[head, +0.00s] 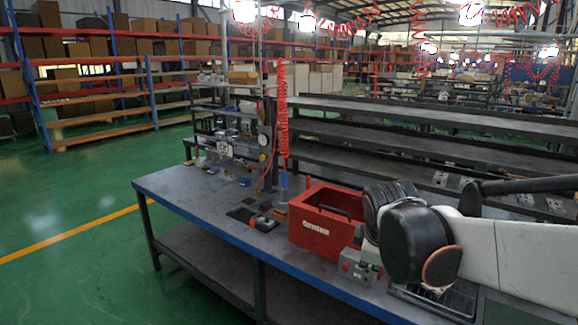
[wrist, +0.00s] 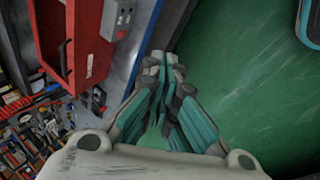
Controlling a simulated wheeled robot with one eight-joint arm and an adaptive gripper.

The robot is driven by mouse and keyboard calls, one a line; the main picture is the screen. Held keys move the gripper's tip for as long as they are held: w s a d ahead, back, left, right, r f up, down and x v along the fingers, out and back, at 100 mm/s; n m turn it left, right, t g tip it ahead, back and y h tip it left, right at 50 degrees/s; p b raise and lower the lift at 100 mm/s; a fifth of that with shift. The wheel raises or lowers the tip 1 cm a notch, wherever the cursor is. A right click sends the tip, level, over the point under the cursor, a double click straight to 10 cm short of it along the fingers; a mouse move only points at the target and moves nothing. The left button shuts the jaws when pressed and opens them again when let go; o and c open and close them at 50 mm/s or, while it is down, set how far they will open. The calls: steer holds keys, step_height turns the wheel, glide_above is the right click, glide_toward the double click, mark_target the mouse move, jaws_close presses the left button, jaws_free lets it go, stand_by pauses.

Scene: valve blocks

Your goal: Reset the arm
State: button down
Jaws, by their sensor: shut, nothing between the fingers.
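My gripper (wrist: 160,72) shows in the wrist view with its fingers together and nothing between them. It hangs over the green floor, just beyond the blue edge of the workbench. In the head view my arm reaches in from the right over the bench, and its black joint hides part of the bench top; the gripper itself does not show there.
A red box (head: 326,217) stands on the workbench (head: 185,182), with a grey valve block (head: 358,268) beside it. The box (wrist: 92,40) and block (wrist: 118,18) also show in the wrist view. A smaller red and black block (head: 263,222) lies further left. The green floor is clear.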

steer(key=s+d+f+m+t+y, duration=0.1)
steer(key=s+m, duration=1.2)
steer(key=s, duration=0.6)
steer(key=shift+s+d+f+t, duration=0.25)
steer(key=shift+s+f+t, duration=0.05)
steer(key=shift+s, duration=0.1)
